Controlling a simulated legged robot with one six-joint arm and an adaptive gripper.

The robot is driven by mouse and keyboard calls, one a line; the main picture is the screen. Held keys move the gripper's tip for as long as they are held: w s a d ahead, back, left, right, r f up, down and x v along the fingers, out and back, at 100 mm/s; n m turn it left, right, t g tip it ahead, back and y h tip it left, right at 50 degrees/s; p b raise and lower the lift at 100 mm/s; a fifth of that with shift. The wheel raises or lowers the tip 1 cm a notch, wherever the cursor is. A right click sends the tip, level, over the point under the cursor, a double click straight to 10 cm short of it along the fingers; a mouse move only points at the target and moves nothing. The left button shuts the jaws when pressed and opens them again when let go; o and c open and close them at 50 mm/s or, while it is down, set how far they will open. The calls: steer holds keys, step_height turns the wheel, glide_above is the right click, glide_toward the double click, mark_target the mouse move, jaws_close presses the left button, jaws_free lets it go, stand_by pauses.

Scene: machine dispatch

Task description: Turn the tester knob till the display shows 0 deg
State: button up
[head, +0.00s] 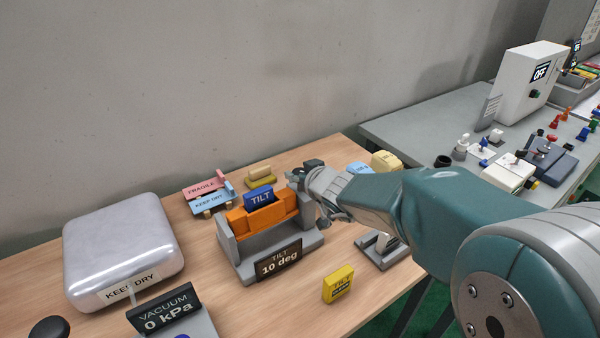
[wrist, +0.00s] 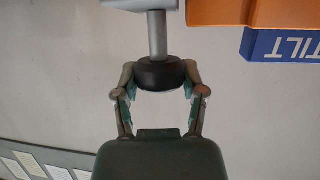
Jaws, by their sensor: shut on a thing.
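The tilt tester (head: 228,246) is a grey frame on the wooden table. It bears an orange cradle (head: 238,220) with a blue block labelled TILT (head: 259,197) on it. The tester's display (head: 279,262) reads "TILT 10 deg". In the wrist view the round black tester knob (wrist: 160,74) sits on a grey shaft. My gripper (wrist: 161,76) is shut on this knob, one finger on each side. Orange and blue edges of the cradle and block show at its top right. In the head view my gripper (head: 318,198) is at the tester's right side and the arm hides most of the knob.
A silver case (head: 123,240) marked KEEP DRY and a vacuum display (head: 165,310) reading 0 kPa are at left. Pink and blue label plates (head: 203,188) lie behind the tester. A yellow block (head: 338,284) stands in front. A grey bench (head: 420,125) is at right.

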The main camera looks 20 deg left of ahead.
steer(key=o, duration=1.2)
steer(key=shift+a, duration=0.1)
steer(key=shift+c, duration=0.2)
steer(key=v, duration=1.1)
steer(key=shift+s+d, duration=0.25)
steer(key=shift+d, duration=0.1)
